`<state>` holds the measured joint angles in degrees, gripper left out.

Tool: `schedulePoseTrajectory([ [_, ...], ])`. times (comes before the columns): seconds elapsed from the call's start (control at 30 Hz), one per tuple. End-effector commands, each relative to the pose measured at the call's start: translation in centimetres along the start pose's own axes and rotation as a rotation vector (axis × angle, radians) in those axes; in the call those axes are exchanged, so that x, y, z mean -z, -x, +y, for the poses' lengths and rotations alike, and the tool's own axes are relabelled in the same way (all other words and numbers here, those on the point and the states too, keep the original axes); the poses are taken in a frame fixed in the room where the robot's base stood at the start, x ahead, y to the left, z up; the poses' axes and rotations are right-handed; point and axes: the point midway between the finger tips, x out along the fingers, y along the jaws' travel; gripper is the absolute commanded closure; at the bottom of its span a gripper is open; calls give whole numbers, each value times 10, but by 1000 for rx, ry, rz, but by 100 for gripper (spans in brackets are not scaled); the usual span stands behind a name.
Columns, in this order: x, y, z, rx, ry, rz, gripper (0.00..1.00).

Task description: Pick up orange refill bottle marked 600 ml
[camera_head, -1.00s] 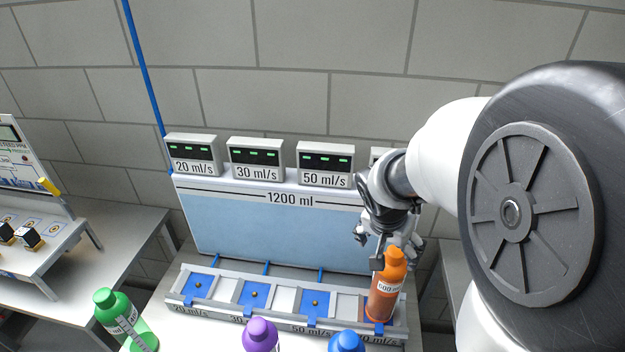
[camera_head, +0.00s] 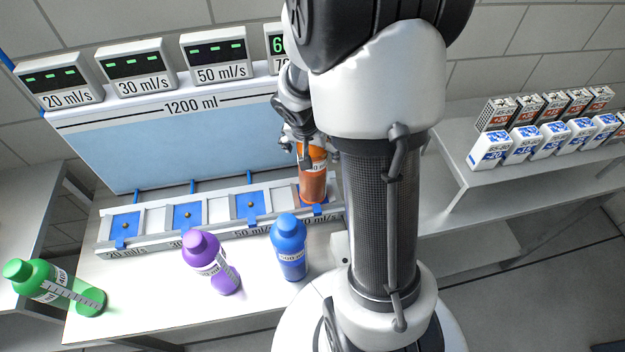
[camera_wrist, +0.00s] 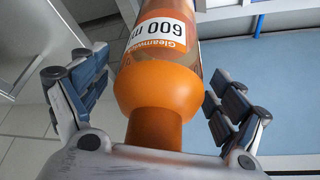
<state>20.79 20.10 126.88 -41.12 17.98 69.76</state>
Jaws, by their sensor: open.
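The orange refill bottle (camera_head: 313,182) stands upright in the rightmost slot of the rack in front of the 1200 ml tank. In the wrist view the orange bottle (camera_wrist: 165,75) shows its orange cap and shoulder and a white label reading 600 ml. My gripper (camera_wrist: 155,110) is open, with one finger on each side of the bottle's cap end, and gaps show between fingers and bottle. In the head view my gripper (camera_head: 302,140) is at the bottle's top, partly hidden behind my arm.
A purple bottle (camera_head: 210,262), a blue bottle (camera_head: 290,250) and a green bottle (camera_head: 55,287) stand on the table in front of the rack (camera_head: 150,243). The tank (camera_head: 180,140) is close behind the orange bottle. Several small boxes (camera_head: 540,140) sit on a shelf at right.

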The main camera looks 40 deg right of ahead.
Motion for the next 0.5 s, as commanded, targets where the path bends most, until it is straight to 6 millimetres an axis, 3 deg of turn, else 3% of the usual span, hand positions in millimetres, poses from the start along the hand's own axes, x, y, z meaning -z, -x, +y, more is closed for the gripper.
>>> schedulePoseTrajectory([
  [0.2, 1, 0, 0, 1, -1, 1, 11],
  [0.5, 1, 0, 0, 0, -1, 1, 30],
])
